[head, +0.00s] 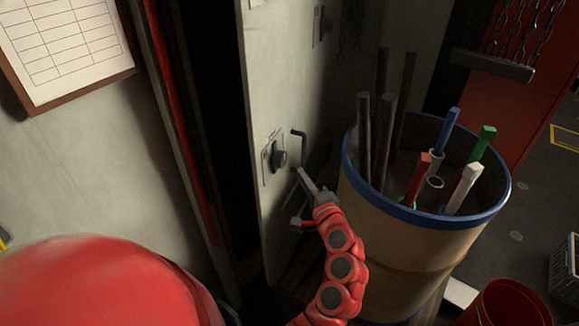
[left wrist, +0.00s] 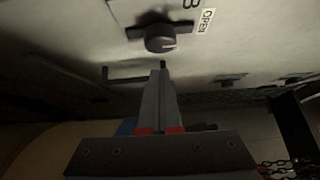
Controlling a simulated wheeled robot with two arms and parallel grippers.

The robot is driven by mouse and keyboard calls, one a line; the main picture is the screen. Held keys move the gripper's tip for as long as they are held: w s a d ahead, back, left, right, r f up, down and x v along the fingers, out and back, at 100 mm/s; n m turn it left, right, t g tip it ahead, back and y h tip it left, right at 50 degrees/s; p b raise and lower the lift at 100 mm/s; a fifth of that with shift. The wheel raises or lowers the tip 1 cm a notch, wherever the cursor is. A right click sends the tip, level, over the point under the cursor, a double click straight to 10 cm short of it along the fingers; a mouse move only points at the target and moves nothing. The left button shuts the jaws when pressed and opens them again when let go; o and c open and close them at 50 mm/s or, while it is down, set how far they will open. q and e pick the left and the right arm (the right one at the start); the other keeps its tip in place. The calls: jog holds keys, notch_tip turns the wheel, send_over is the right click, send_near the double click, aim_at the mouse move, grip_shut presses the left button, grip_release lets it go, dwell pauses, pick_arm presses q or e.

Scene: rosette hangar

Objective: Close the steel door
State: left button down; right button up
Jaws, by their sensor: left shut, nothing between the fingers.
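The steel door (head: 285,80) is a pale grey panel standing ajar, with a dark gap between its left edge and the red-edged frame. It carries a dark round knob (head: 280,157) on a plate and a thin bent bar handle (head: 301,148). My left gripper (head: 302,176) is shut and empty, close to the door face just below the knob and handle. In the left wrist view, its fingertips (left wrist: 160,70) point at the door beneath the knob (left wrist: 160,38), which has an "OPEN" label beside it. Whether they touch the door I cannot tell. My right gripper is not in view.
A large tan barrel with a blue rim (head: 425,218) stands right of my left arm, holding several rods and coloured bars. A red bucket (head: 505,305) and a grey crate (head: 566,268) are at lower right. A framed chart (head: 68,45) hangs at left.

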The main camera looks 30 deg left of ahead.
pick_arm(q)
jog(key=a+p, duration=0.1)
jog(key=a, duration=0.2)
jog(key=shift+s+a+r+p, duration=0.15)
jog(key=shift+a+r+p, duration=0.05)
jog(key=shift+a+p, duration=0.15)
jog(key=shift+s+a, duration=0.1)
jog(key=shift+a, duration=0.1)
jog(key=shift+a+f, duration=0.1)
jog(key=shift+f, duration=0.05)
